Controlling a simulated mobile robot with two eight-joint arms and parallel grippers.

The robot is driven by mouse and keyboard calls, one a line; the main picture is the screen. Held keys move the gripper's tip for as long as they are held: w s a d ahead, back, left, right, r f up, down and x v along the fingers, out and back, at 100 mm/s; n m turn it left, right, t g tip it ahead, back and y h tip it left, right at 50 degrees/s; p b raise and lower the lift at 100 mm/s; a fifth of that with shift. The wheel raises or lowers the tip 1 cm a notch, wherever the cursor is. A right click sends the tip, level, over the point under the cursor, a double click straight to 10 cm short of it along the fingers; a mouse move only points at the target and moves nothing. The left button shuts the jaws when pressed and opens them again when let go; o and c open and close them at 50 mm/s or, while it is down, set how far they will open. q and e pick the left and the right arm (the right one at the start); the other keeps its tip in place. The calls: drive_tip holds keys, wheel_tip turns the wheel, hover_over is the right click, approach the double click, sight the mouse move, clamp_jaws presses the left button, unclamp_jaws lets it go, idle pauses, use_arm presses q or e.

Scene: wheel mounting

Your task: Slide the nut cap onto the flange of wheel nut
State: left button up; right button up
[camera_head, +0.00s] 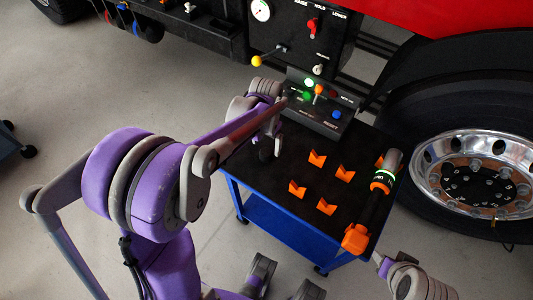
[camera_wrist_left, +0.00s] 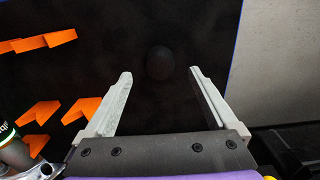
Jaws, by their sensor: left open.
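My left gripper (camera_head: 270,150) is over the left part of the black-topped cart in the head view. In the left wrist view its two pale fingers (camera_wrist_left: 160,74) are spread wide. A small dark round thing (camera_wrist_left: 159,62), perhaps the nut cap, sits on the black top between the fingertips, apart from both. I cannot make it out in the head view. The wheel (camera_head: 478,178) with a shiny rim and several nuts around its hub is at the right; the nut flanges are too small to tell. My right gripper (camera_head: 385,265) shows partly at the lower right, its jaws unclear.
The blue cart (camera_head: 285,225) stands before the red truck (camera_head: 450,22). On it are several orange holders (camera_head: 317,159), a black-and-orange power tool (camera_head: 378,195) at the right and a control box (camera_head: 322,112) at the back. Grey floor (camera_head: 90,110) at the left is free.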

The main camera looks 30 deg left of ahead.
sight(266, 151)
use_arm(q)
wheel_tip(266, 151, down, 4)
drive_tip(key=shift+s+f+b, duration=0.1)
drive_tip(key=shift+f+b, duration=0.1)
drive_tip(key=shift+b, duration=0.1)
clamp_jaws()
wheel_tip(266, 151, up, 10)
drive_tip(key=shift+r+p, duration=0.1)
drive_tip(key=shift+p, duration=0.65)
drive_tip(key=c, duration=0.7)
unclamp_jaws()
clamp_jaws()
